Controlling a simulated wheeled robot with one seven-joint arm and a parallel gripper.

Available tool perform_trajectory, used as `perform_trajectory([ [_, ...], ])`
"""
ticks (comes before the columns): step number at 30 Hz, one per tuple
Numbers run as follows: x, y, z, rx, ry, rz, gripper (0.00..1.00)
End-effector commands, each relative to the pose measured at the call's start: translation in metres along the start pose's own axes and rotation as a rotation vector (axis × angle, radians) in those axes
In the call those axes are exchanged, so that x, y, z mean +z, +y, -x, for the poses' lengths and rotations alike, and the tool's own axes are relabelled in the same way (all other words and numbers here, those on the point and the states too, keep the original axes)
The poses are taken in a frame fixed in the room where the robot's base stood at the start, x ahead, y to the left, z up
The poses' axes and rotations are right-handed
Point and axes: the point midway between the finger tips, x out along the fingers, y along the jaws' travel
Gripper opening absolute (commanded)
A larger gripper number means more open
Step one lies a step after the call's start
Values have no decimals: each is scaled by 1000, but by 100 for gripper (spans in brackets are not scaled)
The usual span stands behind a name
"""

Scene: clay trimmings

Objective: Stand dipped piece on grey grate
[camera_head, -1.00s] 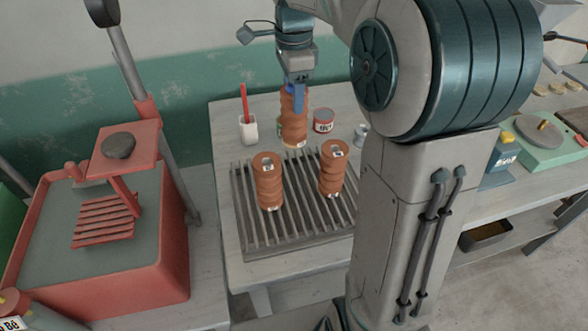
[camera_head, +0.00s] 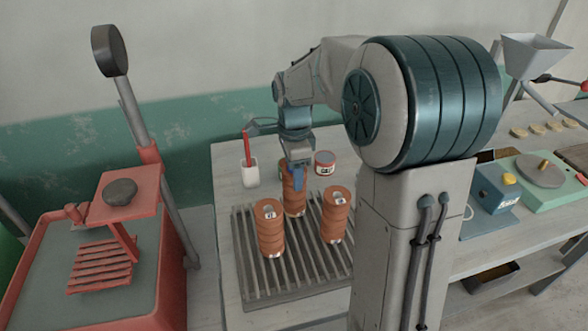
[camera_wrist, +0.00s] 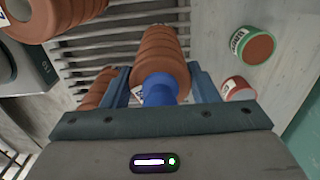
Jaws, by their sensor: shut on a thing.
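My gripper (camera_head: 297,178) is shut on a ribbed terracotta piece (camera_head: 293,201), held upright at the back of the grey grate (camera_head: 265,292). In the wrist view my gripper (camera_wrist: 160,75) has a finger on each side of the held piece (camera_wrist: 162,50), with a bright blue part (camera_wrist: 160,93) at its near end. The piece's lower end is over the slats; I cannot tell whether it touches them. Two similar pieces stand upright on the grate, one front left (camera_head: 270,232) and one right (camera_head: 335,218).
A white cup (camera_head: 250,173) with a red-handled tool and a red can (camera_head: 325,164) stand behind the grate. A green can (camera_wrist: 252,46) shows in the wrist view. A red tub (camera_head: 140,290) is at left. A blue box (camera_head: 492,190) is at right.

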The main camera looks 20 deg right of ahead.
Motion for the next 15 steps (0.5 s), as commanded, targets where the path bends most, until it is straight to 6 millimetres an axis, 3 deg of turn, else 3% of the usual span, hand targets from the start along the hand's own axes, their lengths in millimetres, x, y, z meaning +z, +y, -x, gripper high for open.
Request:
perform_trajectory([
  [10, 0, 0, -3, -2, 0, 1, 0],
  [11, 0, 0, -3, 0, 0, 0, 62],
  [12, 0, 0, -3, 0, 0, 0, 73],
  [15, 0, 0, -3, 0, 0, 0, 76],
])
